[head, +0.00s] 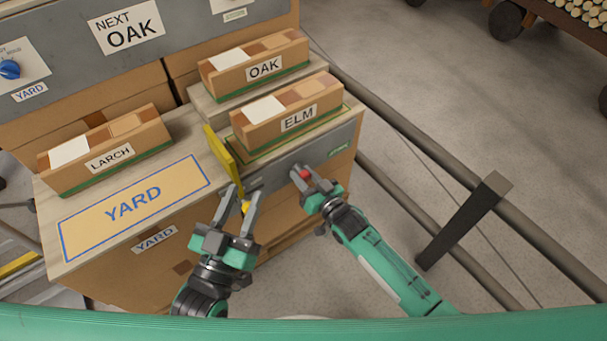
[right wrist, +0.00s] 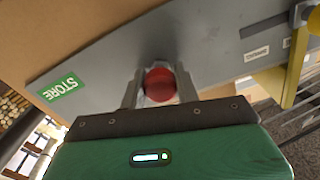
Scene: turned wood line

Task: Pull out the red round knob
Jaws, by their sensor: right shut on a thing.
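The red round knob (head: 304,174) is on the grey front panel (head: 275,178) below the ELM box. In the right wrist view the red knob (right wrist: 160,85) sits between the two fingers, its round face toward the camera. My right gripper (head: 309,178) is shut on the knob; the fingers also show in the right wrist view (right wrist: 159,76). My left gripper (head: 240,200) has its fingers apart, near the lower end of a yellow lever (head: 222,158). A small yellow tip (head: 246,206) shows between its fingers; I cannot tell whether they touch it.
Boxes labelled ELM (head: 290,112), OAK (head: 258,66) and LARCH (head: 105,150) stand on the wooden tops. A YARD mat (head: 135,207) lies at left. A green STORE label (right wrist: 61,88) is on the panel. Rails (head: 425,150) and a dark post (head: 465,220) stand at right.

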